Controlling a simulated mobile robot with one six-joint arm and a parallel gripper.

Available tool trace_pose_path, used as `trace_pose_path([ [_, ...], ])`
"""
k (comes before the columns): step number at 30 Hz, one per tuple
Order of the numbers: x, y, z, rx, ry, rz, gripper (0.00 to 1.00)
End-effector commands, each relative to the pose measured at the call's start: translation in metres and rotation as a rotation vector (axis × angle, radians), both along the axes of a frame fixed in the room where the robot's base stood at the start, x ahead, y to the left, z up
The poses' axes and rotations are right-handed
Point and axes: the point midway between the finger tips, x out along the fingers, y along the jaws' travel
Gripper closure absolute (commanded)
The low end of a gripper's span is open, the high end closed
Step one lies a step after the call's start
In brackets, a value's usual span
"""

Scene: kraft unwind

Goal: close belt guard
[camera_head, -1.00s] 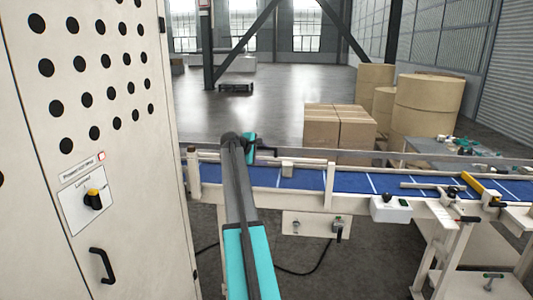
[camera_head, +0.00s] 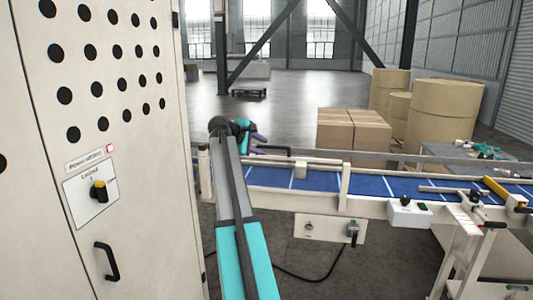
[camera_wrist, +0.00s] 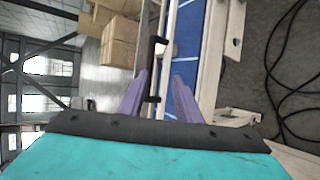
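The conveyor has a blue belt (camera_head: 315,180), also seen in the wrist view (camera_wrist: 187,40). A long pale rail or panel (camera_head: 380,163) runs along its far side; I cannot tell for sure whether this is the belt guard. In the wrist view a black bar handle (camera_wrist: 159,70) stands beside a pale rail (camera_wrist: 168,38) at the belt edge. My gripper (camera_wrist: 160,76) is open, with its two purple fingers apart. The handle appears between the fingertips in the picture; contact cannot be told.
Cardboard boxes (camera_head: 353,132) and large paper rolls (camera_head: 440,110) stand behind the conveyor. A control box (camera_head: 409,212) sits on its front side. Black cables (camera_wrist: 285,75) lie on the floor.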

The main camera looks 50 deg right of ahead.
Motion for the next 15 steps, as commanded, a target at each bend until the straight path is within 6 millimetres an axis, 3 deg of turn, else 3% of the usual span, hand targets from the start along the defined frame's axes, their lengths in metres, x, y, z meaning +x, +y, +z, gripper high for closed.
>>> trace_pose_path([
  [6,-0.001,0.015,0.008,0.0,0.001,-0.003,0.69],
  [15,-0.001,0.016,0.01,0.001,0.001,-0.003,0.69],
])
